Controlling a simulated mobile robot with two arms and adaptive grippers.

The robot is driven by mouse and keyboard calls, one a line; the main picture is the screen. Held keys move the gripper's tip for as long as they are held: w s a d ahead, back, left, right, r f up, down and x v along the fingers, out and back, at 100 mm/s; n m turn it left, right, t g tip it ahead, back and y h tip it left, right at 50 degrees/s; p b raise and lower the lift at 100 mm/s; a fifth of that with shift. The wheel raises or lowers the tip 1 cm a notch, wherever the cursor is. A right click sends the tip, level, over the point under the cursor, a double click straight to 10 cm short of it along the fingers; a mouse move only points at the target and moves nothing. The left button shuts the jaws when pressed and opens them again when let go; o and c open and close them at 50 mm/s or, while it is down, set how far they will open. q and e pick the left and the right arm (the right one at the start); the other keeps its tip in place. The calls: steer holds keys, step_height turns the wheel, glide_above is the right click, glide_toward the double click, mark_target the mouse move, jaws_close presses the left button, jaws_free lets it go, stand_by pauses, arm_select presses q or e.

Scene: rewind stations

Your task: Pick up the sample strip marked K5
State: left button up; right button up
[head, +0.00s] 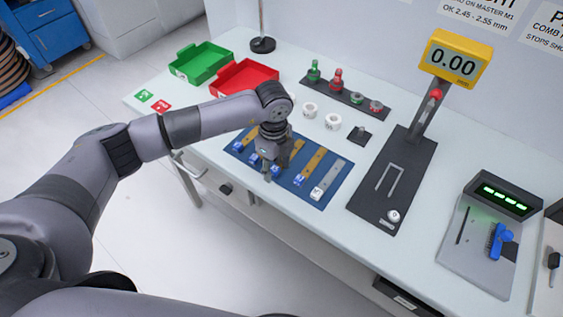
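Several sample strips lie side by side on a blue mat (317,204) on the table. Most are tan with a blue end, such as the strip (313,163) right of my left gripper. The rightmost strip (331,174) is grey with a pale end. The marks on the ends are too small to read, so I cannot tell which is K5. My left gripper (271,172) points down over the middle of the mat and hides part of the strips there. I cannot tell whether its fingers are apart or touch a strip. My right gripper is out of view.
A green tray (186,74) and a red tray (229,90) stand at the back left. White rolls (333,121) sit behind the mat. A gauge with a yellow display (439,44) stands right of it. A device with green lights (484,202) is farther right.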

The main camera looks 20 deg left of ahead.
arm_select(q)
jaws_close()
stand_by(0.3)
steer(key=shift+r, duration=0.1)
